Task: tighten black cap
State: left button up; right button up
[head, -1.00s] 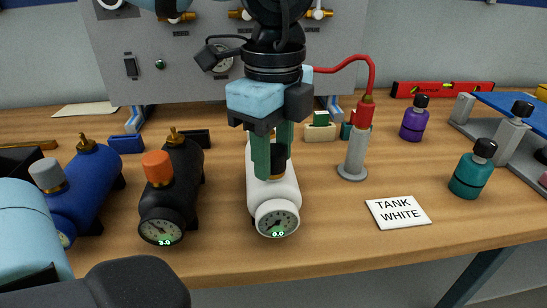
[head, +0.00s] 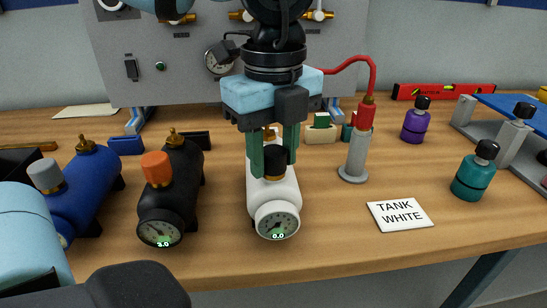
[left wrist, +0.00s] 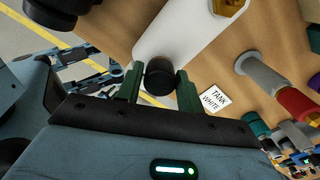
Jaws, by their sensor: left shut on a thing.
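A white tank (head: 273,200) with a gauge at its front lies on the table. The left wrist view shows the round black cap (left wrist: 160,78) between the two fingers, with the white tank (left wrist: 178,35) beyond. The fingers partly hide the cap and the tank's rear. The gauge reads 0.0. My right gripper is not in view.
A black tank (head: 172,195) with an orange cap and a blue tank (head: 85,190) stand at left. At right are a grey pump (head: 355,155) with a red hose, a "TANK WHITE" card (head: 400,214) and a teal bottle (head: 474,175). Bare table lies around the card.

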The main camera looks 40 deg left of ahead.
pick_arm(q)
jog(key=m, duration=0.3)
jog(key=shift+m, duration=0.3)
jog(key=m, duration=0.4)
jog(key=o, duration=0.9)
